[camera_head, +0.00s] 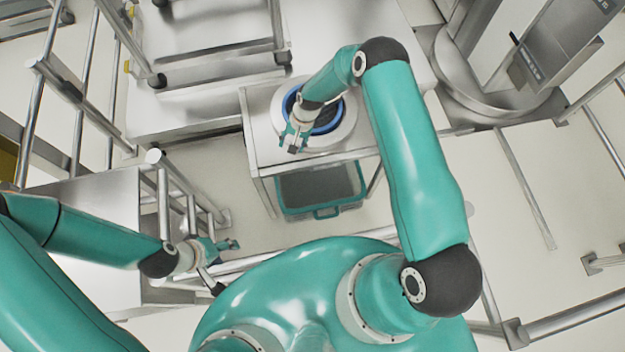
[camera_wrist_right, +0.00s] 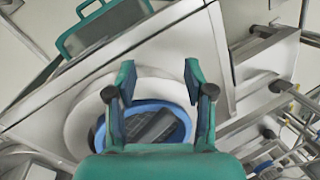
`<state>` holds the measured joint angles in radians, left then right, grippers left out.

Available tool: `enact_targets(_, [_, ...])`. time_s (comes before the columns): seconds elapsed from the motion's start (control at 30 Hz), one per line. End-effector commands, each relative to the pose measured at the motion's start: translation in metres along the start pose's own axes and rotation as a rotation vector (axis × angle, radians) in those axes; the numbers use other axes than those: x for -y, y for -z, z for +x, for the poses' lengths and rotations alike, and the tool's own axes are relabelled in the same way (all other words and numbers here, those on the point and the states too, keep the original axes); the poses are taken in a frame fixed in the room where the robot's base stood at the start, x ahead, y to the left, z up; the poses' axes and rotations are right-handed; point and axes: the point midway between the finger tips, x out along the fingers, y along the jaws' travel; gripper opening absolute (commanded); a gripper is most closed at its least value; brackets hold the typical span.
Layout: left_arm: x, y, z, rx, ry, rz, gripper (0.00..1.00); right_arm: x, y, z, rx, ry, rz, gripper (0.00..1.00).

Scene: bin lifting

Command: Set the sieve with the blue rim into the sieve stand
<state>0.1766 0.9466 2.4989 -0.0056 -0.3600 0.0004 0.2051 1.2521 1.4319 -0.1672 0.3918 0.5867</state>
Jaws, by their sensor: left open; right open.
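The sieve with the blue rim (camera_head: 327,132) is at the white round stand (camera_head: 277,113) on the metal table. In the right wrist view the blue rim (camera_wrist_right: 152,103) shows inside the white ring (camera_wrist_right: 75,118), with a dark inside. I cannot tell how deep it sits. My right gripper (camera_head: 292,140) is open over the near left side of the rim, and its wrist hides part of the sieve. In the wrist view the right gripper's fingers (camera_wrist_right: 158,72) are apart with nothing held between them. My left gripper (camera_head: 232,245) is open and empty, low at the left, away from the table.
A teal-rimmed bin (camera_head: 325,212) stands under the metal table (camera_head: 262,155). Metal rails (camera_head: 90,85) and a steel cabinet (camera_head: 100,200) are at the left. A machine with a round base (camera_head: 495,92) stands at the back right. The floor at right is mostly clear.

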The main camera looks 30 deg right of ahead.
Motion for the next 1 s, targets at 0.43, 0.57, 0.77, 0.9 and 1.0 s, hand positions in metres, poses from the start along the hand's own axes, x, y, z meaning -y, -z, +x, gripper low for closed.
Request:
enact_targets(0.43, [0.0,0.0,0.0,0.0,0.0,0.0,0.54,-0.062,-0.197,-0.049,0.032,0.066,-0.388,0.53])
enact_targets(0.57, [0.0,0.0,0.0,0.0,0.0,0.0,0.54,-0.076,-0.224,-0.064,0.029,0.065,-0.445,0.53])
enact_targets(0.77, [0.0,0.0,0.0,0.0,0.0,0.0,0.54,-0.087,-0.23,-0.072,0.027,0.063,-0.467,0.53])
enact_targets(0.9, [0.0,0.0,0.0,0.0,0.0,0.0,0.54,-0.087,-0.23,-0.072,0.027,0.064,-0.467,0.53])
enact_targets(1.0, [0.0,0.0,0.0,0.0,0.0,0.0,0.54,-0.087,-0.23,-0.072,0.027,0.064,-0.466,0.53])
